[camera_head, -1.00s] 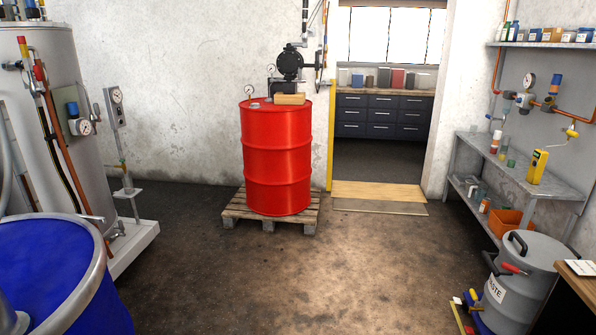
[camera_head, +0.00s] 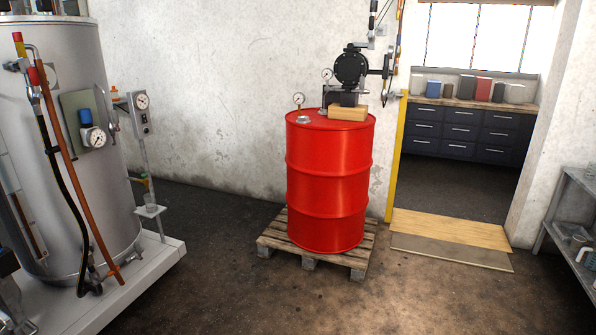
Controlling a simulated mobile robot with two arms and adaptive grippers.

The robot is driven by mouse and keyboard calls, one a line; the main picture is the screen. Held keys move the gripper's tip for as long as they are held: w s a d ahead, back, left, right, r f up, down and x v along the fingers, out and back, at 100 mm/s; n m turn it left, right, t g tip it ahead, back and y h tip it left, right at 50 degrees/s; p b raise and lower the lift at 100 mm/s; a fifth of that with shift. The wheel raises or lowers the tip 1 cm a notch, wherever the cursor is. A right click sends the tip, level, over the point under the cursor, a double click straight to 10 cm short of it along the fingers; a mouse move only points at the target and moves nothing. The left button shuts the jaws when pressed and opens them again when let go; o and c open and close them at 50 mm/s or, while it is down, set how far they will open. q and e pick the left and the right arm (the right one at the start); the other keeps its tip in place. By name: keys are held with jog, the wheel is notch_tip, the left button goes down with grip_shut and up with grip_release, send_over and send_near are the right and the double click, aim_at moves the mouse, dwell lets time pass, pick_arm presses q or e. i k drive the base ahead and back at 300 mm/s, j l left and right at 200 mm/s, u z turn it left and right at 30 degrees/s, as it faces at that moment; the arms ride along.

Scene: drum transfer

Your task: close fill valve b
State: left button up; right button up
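A large grey tank (camera_head: 95,220) stands at the left on a white platform. A red-handled fitting (camera_head: 36,76) sits high on its front, above a black hose (camera_head: 58,180) and an orange pipe (camera_head: 72,170). A blue-capped fitting with a round gauge (camera_head: 95,137) is on the tank's right side. A second gauge (camera_head: 141,101) is on a grey post beside the tank. No readable label shows which fitting is fill valve b, and I cannot tell whether any valve is open or closed. Neither of my grippers is in view.
A red drum (camera_head: 328,185) stands on a wooden pallet (camera_head: 320,258) in the middle, with a black pump (camera_head: 352,68) above it. A doorway with a wooden threshold (camera_head: 455,227) is behind at right. A grey shelf (camera_head: 568,215) is at the right edge. Floor between platform and pallet is clear.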

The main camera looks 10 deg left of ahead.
aim_at(32, 72)
jog(key=i+u, duration=0.25)
jog(key=u, duration=0.2)
jog(key=i+l+u, duration=0.1)
jog(key=i+u, duration=0.3)
jog(key=i+l+u, duration=0.15)
jog(key=u, duration=0.3)
jog(key=i+l+u, duration=0.2)
jog(key=u, duration=0.25)
